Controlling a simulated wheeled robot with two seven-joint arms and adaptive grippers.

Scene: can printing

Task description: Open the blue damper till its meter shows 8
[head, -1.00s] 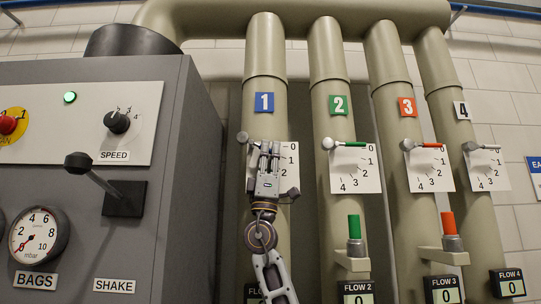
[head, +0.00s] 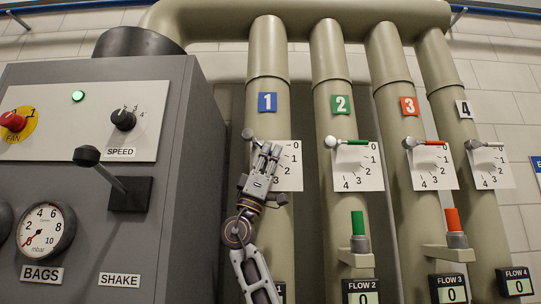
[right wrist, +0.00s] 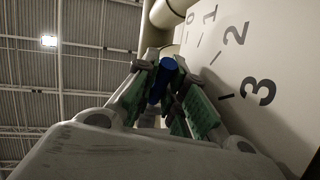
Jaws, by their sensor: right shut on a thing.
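The blue damper is on pipe 1, under the blue plate "1" (head: 267,102). Its pale knob (head: 247,134) shows left of its white dial plate (head: 290,172). My right gripper (head: 269,151) is shut on the blue handle, which the fingers cover in the head view. In the right wrist view, the blue handle (right wrist: 164,80) is between the fingers (right wrist: 162,95), and dial figures 1, 2 and 3 show beside it. The exact lever angle is hard to tell. My arm hides most of the meter for pipe 1, so its reading is hidden. My left gripper is not in view.
The green damper handle (head: 352,142), red damper handle (head: 433,143) and fourth damper (head: 487,144) point at 0. FLOW 2 (head: 360,291), FLOW 3 (head: 448,289) and FLOW 4 (head: 516,282) read 0. The grey control cabinet (head: 178,200), with its lever and gauge, stands close left of pipe 1.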

